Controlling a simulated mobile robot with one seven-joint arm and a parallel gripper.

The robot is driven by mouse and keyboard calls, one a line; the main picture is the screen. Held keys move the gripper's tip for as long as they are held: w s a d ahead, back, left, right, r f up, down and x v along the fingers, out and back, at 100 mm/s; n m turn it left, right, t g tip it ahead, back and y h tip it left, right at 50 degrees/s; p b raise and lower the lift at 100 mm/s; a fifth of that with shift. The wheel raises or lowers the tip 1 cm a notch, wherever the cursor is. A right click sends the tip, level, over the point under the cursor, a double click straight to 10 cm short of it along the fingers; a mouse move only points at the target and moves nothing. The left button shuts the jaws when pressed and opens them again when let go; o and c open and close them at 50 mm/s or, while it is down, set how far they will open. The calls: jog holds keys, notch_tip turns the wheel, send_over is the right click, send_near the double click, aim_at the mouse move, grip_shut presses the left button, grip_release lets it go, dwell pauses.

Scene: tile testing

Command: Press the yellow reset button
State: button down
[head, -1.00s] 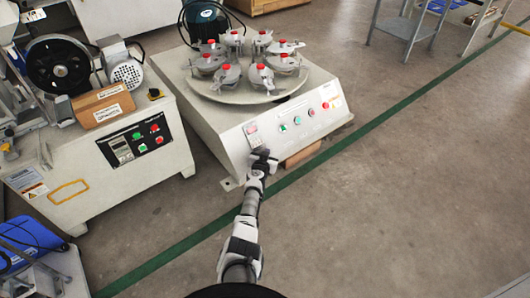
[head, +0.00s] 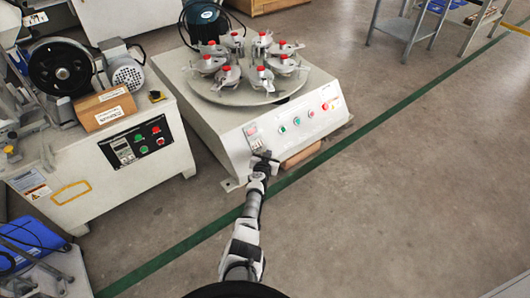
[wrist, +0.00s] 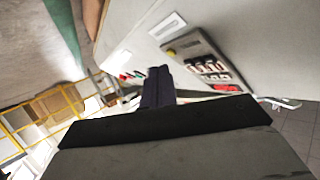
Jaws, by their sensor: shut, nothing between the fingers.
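The yellow button (wrist: 170,53) is a small round knob at one end of a grey control panel (wrist: 195,45) in the wrist view. The panel also carries several pale keys and a red display. It is set in the sloped front of a white machine (head: 235,140). My gripper (wrist: 158,72) is shut and empty, its dark fingertips beside the panel, apart from the button in the picture. I cannot tell the exact gap to the surface. In the head view my gripper (head: 264,157) is at the panel's lower edge and hides part of it, and the yellow button cannot be made out.
Green and red buttons (head: 297,120) run along the same front to the right. A turntable with several red-knobbed clamps (head: 245,70) tops the machine. Another machine (head: 120,170) with its own panel stands left. Open floor (head: 400,200) lies to the right.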

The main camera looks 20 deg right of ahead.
jog(key=shift+r, duration=0.1)
jog(key=s+r+p, duration=0.1)
jog(key=p, duration=0.1)
jog(key=s+d+r+p, duration=0.1)
jog(key=s+r+p, duration=0.1)
jog(key=p, duration=0.1)
jog(key=shift+s+d, duration=0.15)
jog(key=shift+s, duration=0.15)
dwell(0.6)
